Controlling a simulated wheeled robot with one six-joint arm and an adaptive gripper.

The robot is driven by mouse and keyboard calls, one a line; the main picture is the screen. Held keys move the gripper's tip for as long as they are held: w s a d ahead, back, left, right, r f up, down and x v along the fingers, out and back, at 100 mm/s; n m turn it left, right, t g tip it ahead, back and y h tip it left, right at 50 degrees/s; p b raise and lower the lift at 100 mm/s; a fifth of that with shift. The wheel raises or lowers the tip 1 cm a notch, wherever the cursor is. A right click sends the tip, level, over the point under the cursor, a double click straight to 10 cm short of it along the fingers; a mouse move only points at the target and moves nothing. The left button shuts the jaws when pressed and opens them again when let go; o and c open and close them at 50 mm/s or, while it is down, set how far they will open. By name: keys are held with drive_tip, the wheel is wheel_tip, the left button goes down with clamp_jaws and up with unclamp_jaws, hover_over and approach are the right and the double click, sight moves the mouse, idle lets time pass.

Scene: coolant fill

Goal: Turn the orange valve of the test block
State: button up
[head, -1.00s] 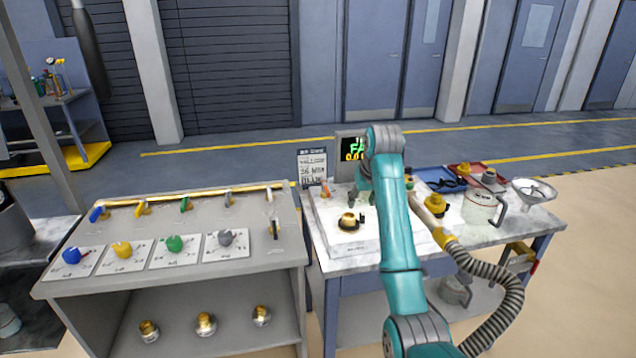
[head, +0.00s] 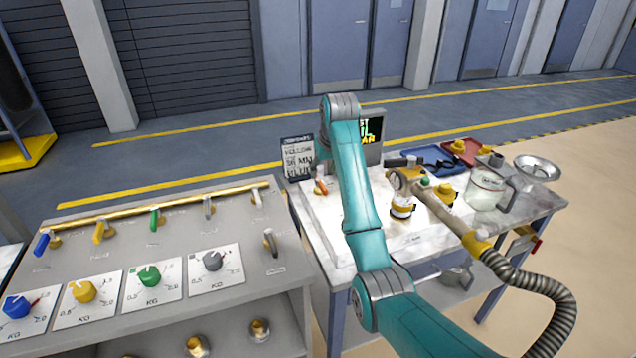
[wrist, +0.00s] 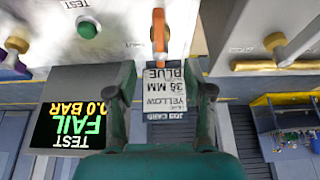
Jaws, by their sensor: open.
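The orange valve (head: 320,187) shows as a small upright lever at the left end of the workbench. In the wrist view the orange valve handle (wrist: 158,38) stands near the top middle, just beyond my fingertips, with no finger touching it. My gripper (wrist: 165,90) is open and empty, one finger on each side of the picture's middle. In the head view my teal arm hides the gripper and much of the test block. The test screen (wrist: 72,115) reads "TEST FAIL 0.0 BAR". A green TEST button (wrist: 87,28) sits near the valve.
The job card (head: 298,158) stands behind the valve. A grey cabinet with coloured levers and dials (head: 236,303) is to the left. A hose with a nozzle (head: 440,205), a blue tray (head: 425,154), a clear jug (head: 487,192) and a funnel (head: 537,167) are on the right.

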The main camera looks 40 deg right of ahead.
sight(321, 182)
drive_tip(key=x, duration=0.8)
drive_tip(key=shift+f, duration=0.1)
clamp_jaws()
